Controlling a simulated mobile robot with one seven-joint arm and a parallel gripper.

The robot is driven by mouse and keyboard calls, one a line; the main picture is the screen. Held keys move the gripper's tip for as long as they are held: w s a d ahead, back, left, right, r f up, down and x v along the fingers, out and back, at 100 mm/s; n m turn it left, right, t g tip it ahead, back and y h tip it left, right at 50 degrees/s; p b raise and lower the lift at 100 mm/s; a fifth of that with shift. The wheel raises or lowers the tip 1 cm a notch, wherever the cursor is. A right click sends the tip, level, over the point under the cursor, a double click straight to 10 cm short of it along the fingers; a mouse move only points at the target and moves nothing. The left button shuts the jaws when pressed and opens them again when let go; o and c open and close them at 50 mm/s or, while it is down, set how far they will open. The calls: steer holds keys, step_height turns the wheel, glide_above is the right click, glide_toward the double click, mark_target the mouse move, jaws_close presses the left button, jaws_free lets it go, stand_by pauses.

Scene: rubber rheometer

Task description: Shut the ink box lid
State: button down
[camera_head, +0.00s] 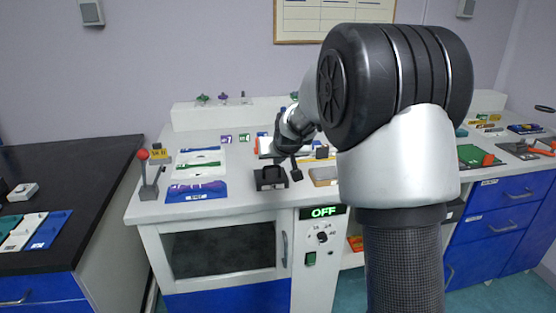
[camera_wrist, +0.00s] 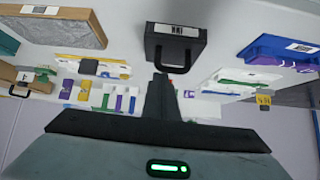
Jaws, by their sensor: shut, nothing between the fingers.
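A small black box (camera_head: 271,184) with a handle stands near the front edge of the white bench; it looks like the ink box. In the wrist view the black box (camera_wrist: 177,32) shows at top centre, with a barcode label and a looped handle. I cannot tell clearly how far its lid is open. My gripper (camera_head: 297,174) hangs just right of the box in the head view. In the wrist view its fingers (camera_wrist: 160,82) are together and empty, close beside the handle; I cannot tell whether they touch it.
A blue tray (camera_head: 196,191) and white trays lie left of the box, by a red-knobbed lever (camera_head: 144,155). A brown-topped block (camera_head: 324,176) lies to its right. In the wrist view a blue box (camera_wrist: 282,52) is on the right. My arm hides the bench's middle right.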

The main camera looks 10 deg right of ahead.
steer(key=f, duration=0.1)
steer(key=s+f, duration=0.1)
steer(key=shift+s+f+g, duration=0.3)
steer(key=shift+f+g, duration=0.1)
step_height(320, 180, up, 6)
steer(key=w+p, duration=0.2)
steer(key=s+a+r+g+p, duration=0.1)
steer(key=s+r+g, duration=0.15)
steer(key=s, duration=1.85)
steer(key=s+r+g+p, duration=0.1)
steer(key=s+r, duration=0.3)
steer(key=s, duration=1.8)
step_height(320, 180, up, 21)
steer(key=p, duration=2.1)
steer(key=shift+w+f, duration=0.15)
steer(key=shift+w, duration=0.2)
steer(key=shift+a, duration=0.15)
